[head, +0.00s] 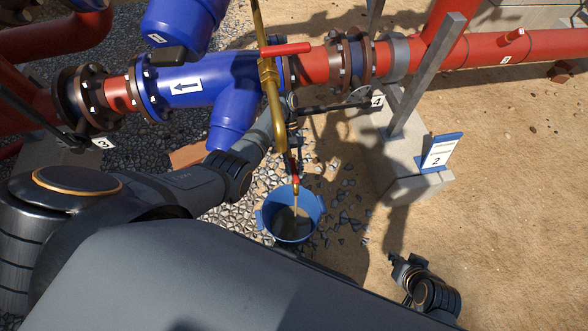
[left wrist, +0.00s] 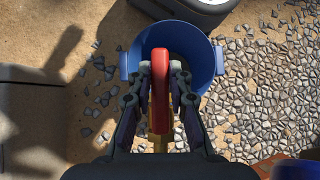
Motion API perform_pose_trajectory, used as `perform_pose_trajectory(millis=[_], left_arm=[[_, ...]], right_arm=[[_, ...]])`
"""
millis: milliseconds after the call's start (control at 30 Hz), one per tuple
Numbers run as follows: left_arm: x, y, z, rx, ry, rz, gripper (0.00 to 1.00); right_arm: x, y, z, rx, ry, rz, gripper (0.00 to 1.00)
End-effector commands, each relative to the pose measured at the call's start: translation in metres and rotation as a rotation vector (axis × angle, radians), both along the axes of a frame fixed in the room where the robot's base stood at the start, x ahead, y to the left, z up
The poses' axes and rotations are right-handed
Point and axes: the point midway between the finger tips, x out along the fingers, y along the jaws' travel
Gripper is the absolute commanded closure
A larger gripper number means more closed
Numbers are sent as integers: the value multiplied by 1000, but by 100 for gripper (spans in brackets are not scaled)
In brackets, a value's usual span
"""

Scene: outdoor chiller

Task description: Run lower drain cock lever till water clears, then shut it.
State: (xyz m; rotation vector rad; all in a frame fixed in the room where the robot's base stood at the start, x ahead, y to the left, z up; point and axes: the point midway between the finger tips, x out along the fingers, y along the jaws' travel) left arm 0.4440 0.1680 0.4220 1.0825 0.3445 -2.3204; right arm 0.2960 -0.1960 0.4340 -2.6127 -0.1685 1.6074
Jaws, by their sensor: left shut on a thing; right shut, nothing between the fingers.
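The red lower drain cock lever (left wrist: 160,88) lies between the fingers of my left gripper (left wrist: 160,68), which is shut on it. In the head view my left gripper (head: 295,150) is beside the lower end of the brass drain pipe (head: 271,90), and partly hides the lever. A thin brownish stream (head: 295,203) falls from the cock into the blue bucket (head: 266,218). The bucket holds murky brown-grey liquid and also shows beyond the lever in the left wrist view (left wrist: 205,75). My right gripper (head: 402,265) is shut and empty, low at the right.
An upper red lever (head: 285,49) sits on the brass pipe. A blue strainer body (head: 205,82) and red pipe (head: 480,50) run across the back. A concrete block with a sign marked 2 (head: 440,152) stands right of the bucket. Sandy ground at right is largely clear.

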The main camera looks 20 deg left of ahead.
Motion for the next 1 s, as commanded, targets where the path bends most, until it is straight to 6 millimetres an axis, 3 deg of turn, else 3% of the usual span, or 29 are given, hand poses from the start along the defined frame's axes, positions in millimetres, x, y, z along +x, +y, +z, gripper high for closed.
perform_pose_trajectory(millis=[767, 867, 1000], left_arm=[[1, 2, -1, 6, -6, 3, 100], [2, 1, 8, 5, -2, 71, 100], [7, -6, 12, 5, 3, 315, 100]], right_arm=[[0, 0, 0, 0, 0, 0, 100], [0, 0, 19, 0, -1, 0, 100], [0, 0, 56, 0, 0, 0, 100]])
